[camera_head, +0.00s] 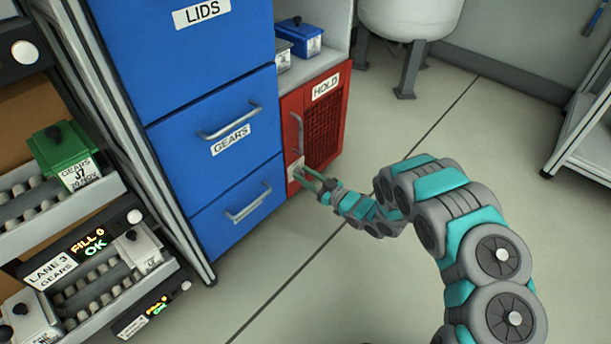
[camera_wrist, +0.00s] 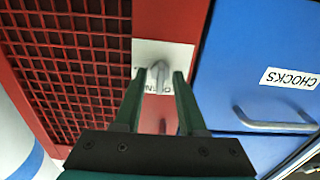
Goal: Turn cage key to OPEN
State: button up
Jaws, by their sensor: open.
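The red cage (camera_head: 323,120), labelled HOLD, stands low beside the blue drawers, its mesh door shut. Its white key plate (camera_head: 294,172) is below the door handle. In the wrist view the plate (camera_wrist: 181,55) carries dark lettering, mostly covered, and a grey key (camera_wrist: 158,72). My gripper (camera_head: 309,179) reaches the plate from the right. In the wrist view its two green fingers (camera_wrist: 159,76) are open, with one fingertip on each side of the key. A gap shows beside the key; I cannot tell if either finger touches it. The key's exact setting is hard to read.
A blue drawer (camera_wrist: 261,65) labelled CHOCKS, with a bar handle (camera_wrist: 275,123), is close beside the cage. The GEARS drawer (camera_head: 216,135) is above it in the head view. The cage door handle (camera_head: 297,132) sticks out above the plate. The floor (camera_head: 420,120) to the right is clear.

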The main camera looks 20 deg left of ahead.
jog(key=v, duration=0.7)
jog(key=shift+d+p, duration=0.4)
jog(key=shift+s, duration=0.15)
